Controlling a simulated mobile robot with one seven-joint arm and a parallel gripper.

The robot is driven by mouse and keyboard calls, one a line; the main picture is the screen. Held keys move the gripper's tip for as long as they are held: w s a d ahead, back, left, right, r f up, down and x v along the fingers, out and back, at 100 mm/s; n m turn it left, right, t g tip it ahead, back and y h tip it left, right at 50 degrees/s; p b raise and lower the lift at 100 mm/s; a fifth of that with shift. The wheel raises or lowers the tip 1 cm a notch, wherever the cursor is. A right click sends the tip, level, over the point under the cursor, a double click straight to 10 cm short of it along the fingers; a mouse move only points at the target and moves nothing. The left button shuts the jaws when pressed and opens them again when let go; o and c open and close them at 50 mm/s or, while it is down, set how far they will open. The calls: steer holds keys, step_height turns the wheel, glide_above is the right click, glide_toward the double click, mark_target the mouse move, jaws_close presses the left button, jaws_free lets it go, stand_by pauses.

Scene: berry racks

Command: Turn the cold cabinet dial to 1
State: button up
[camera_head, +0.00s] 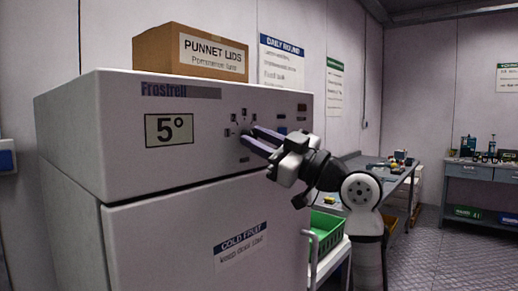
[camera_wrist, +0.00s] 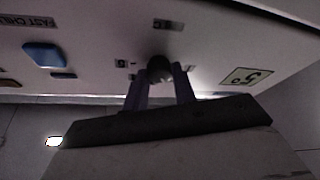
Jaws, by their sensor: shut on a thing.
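The cold cabinet (camera_head: 210,230) is a large pale box with "Frostrell" on its upper panel and a display (camera_head: 169,129) reading 5°. The display also shows in the wrist view (camera_wrist: 247,77), at the right. The dial (camera_wrist: 160,68) is a dark round knob in the wrist view, with small square labels around it. My gripper (camera_head: 252,138) reaches the upper panel from the right. Its two purple-grey fingers are shut on the dial, one on each side, as the wrist view (camera_wrist: 160,85) shows. In the head view the fingers hide most of the dial. The dial's pointer cannot be made out.
A blue button (camera_wrist: 42,56) sits beside the dial on the panel. A cardboard box (camera_head: 190,52) labelled "PUNNET LIDS" stands on the cabinet. A green crate (camera_head: 327,232) on a white trolley stands right of the cabinet. Grey workbenches (camera_head: 480,171) stand further right; floor there is clear.

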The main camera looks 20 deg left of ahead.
steer(key=n+g, duration=0.1)
steer(key=n, duration=0.2)
steer(key=n+g+h, duration=0.1)
steer(key=n+g, duration=0.1)
steer(key=n, duration=0.2)
steer(key=shift+w+r, duration=0.1)
steer(key=shift+r, duration=0.05)
steer(key=shift+n+g+h+p, duration=0.5)
steer(key=shift+n+g+p, duration=0.1)
steer(key=shift+n, duration=1.2)
steer(key=shift+w, duration=0.1)
steer(key=o, duration=1)
steer(key=shift+d, duration=0.1)
steer(key=d+b, duration=0.1)
steer(key=d, duration=0.3)
steer(key=d+f+b, duration=0.1)
steer(key=d, duration=0.4)
steer(key=d+f+b, duration=0.1)
steer(key=d, duration=0.3)
steer(key=shift+w+d, duration=0.1)
steer(key=shift+d, duration=0.2)
